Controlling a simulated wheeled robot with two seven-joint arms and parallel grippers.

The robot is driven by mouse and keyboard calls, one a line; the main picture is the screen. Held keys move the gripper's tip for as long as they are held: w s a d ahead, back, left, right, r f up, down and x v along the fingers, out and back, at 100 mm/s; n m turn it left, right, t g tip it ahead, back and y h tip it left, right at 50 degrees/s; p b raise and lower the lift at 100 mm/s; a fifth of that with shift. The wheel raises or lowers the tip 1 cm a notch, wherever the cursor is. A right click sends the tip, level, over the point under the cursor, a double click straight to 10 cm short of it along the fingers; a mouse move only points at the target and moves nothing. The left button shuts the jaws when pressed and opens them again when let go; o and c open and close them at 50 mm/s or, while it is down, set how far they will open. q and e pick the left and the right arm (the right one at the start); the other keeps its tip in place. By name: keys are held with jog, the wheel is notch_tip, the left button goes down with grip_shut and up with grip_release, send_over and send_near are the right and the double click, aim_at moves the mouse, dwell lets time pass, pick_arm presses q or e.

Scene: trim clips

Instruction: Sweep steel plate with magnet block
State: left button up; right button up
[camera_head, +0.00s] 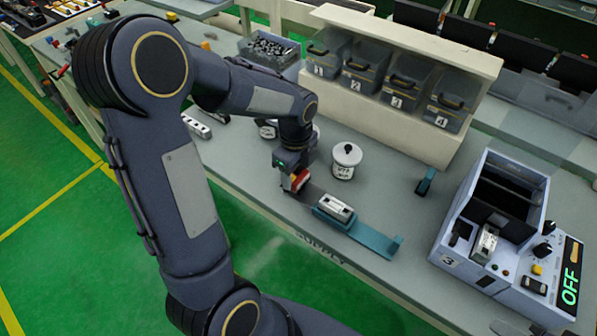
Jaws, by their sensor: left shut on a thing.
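My left gripper (293,180) reaches down over the grey workbench near its front edge. It is shut on a small red and white block (301,179), which looks like the magnet block. Just right of it is a dark flat strip (314,194), possibly the steel plate, partly hidden by the gripper. I cannot tell whether the block touches it. The strip meets a teal fixture (375,240) that bears a silver part (335,207). My right gripper is not in view.
A white lidded jar (345,163) stands just behind the gripper. A shelf (465,62) holds numbered grey bins. A bin of dark parts (268,50) is at the back. A machine (478,270) reading OFF stands right. Bench space behind the teal fixture is mostly clear.

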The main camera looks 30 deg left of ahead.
pick_arm(q)
jog(key=shift+r+p, duration=1.55)
jog(key=shift+r, duration=0.5)
jog(key=shift+s, duration=0.1)
